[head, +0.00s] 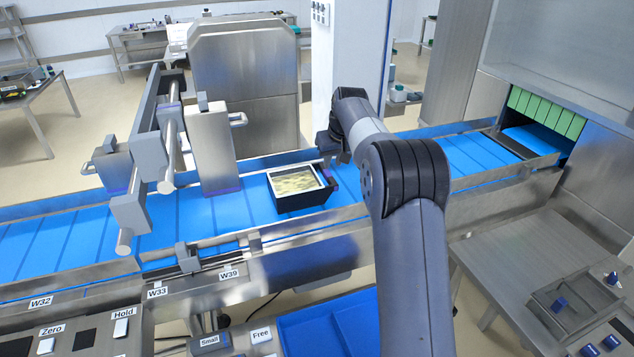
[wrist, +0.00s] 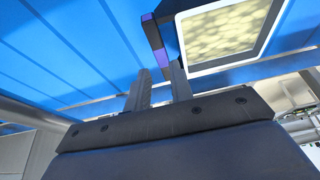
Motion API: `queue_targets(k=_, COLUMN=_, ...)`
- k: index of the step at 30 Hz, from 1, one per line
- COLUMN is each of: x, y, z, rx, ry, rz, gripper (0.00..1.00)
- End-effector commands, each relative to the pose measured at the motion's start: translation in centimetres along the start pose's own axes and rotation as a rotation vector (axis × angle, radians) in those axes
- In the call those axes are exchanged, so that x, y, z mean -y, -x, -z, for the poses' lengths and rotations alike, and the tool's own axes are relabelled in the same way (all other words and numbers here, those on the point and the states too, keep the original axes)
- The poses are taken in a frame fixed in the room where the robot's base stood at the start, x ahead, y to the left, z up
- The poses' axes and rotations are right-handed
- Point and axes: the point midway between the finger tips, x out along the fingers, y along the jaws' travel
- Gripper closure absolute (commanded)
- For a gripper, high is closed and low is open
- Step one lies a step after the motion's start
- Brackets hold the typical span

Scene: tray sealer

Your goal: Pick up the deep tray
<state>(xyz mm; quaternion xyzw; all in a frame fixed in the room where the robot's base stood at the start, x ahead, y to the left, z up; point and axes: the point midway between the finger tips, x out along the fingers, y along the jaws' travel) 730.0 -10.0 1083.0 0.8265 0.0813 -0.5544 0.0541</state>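The deep tray (head: 301,199) is black, with a pale rim and mottled yellowish contents under its top. It sits upright on the blue conveyor, near the middle of the head view. In the wrist view the tray (wrist: 187,64) fills the upper right. My gripper (head: 327,160) is at the tray's right far side in the head view, partly hidden by my arm. In the wrist view my two fingers (wrist: 159,72) stand apart with a gap between them, beside a dark, purple-tinted edge by the tray. I cannot tell whether they touch it.
The blue conveyor (head: 235,208) runs across the view between metal rails. A metal post unit (head: 210,150) and grey brackets stand left of the tray. Green strip curtains (head: 546,112) hang at the right opening. A control panel (head: 85,335) is at lower left.

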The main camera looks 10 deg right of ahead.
Motion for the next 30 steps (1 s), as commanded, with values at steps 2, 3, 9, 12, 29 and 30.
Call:
queue_targets(k=2, x=0.0, y=-0.8, z=0.2, rx=0.000, ry=0.002, rz=0.001, gripper=0.78)
queue_targets(k=3, x=0.0, y=-1.3, z=0.2, rx=0.001, ry=0.002, rz=0.002, gripper=0.78)
queue_targets(k=9, x=0.0, y=-4.4, z=0.2, rx=0.001, ry=0.001, rz=0.001, gripper=0.78)
queue_targets(k=12, x=0.0, y=-5.4, z=0.2, rx=0.000, ry=0.001, rz=0.001, gripper=0.78)
queue_targets(k=29, x=0.2, y=-10.7, z=0.8, rx=-0.002, ry=0.001, rz=0.001, gripper=0.78)
queue_targets(k=30, x=0.2, y=-10.8, z=0.8, rx=-0.002, ry=0.001, rz=0.000, gripper=0.78)
